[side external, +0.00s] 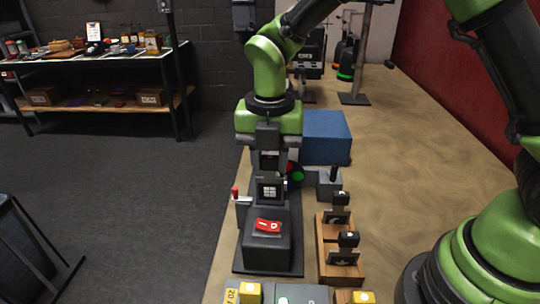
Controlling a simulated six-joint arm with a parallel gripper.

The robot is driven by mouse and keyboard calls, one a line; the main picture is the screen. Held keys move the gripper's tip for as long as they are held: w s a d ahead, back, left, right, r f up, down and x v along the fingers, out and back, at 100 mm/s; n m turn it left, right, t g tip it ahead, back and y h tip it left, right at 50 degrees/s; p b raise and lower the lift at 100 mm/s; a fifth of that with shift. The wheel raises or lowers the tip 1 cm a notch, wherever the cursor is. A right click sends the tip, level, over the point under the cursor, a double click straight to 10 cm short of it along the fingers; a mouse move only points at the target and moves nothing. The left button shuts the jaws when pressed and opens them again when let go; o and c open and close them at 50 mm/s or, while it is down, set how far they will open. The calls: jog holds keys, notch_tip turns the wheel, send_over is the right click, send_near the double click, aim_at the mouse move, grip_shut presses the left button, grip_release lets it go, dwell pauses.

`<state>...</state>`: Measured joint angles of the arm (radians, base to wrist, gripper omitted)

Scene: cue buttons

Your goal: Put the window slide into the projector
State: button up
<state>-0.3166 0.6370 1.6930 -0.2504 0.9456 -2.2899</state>
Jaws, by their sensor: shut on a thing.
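The window slide (269,190) is a dark plate with a white window-pane picture, upright and facing the camera. My gripper (268,165) points down from above and is shut on the top part of the slide. The projector (266,247) is a dark box with a red rocker switch (268,225) on its sloped front. The slide is at or just above the rear of the projector; I cannot tell whether its lower edge is inside a slot.
A wooden rack (325,262) to the right holds other dark slides (341,206). A red-tipped lever (235,192) is left of the projector, and a red and green disc (296,175) is behind right. A blue box (328,135) stands further back. Yellow buttons (250,292) are in front.

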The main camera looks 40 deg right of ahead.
aim_at(270, 177)
jog(key=shift+f, duration=2.8)
dwell(0.5)
jog(key=o, duration=1.2)
jog(key=shift+r, duration=3.45)
jog(key=shift+r, duration=0.1)
